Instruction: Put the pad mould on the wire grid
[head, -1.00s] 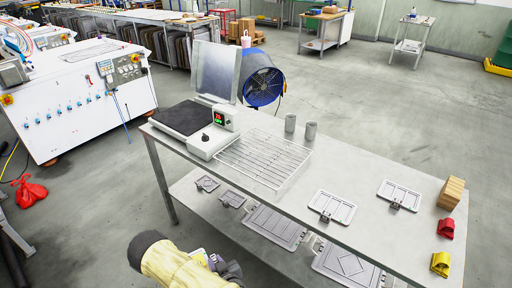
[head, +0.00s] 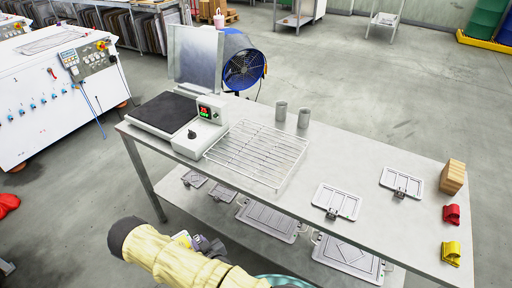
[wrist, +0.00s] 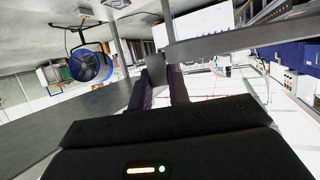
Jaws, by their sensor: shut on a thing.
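The wire grid (head: 257,153) lies flat on the steel table beside the hot plate, with nothing on it. My gripper (wrist: 158,72) shows in the wrist view, its two dark fingers close together on a small grey piece (wrist: 156,66). Most of that piece is hidden, so I cannot tell its full shape. In the head view my arm is low in front of the table, and the fingertips are not clear. Two flat grey moulds, a near one (head: 336,201) and a far one (head: 401,183), lie on the tabletop right of the grid.
The hot plate (head: 178,117) stands left of the grid. A wooden block (head: 453,177), a red piece (head: 451,214) and a yellow piece (head: 451,253) are at the right end. Several grey moulds lie on the lower shelf (head: 205,207).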

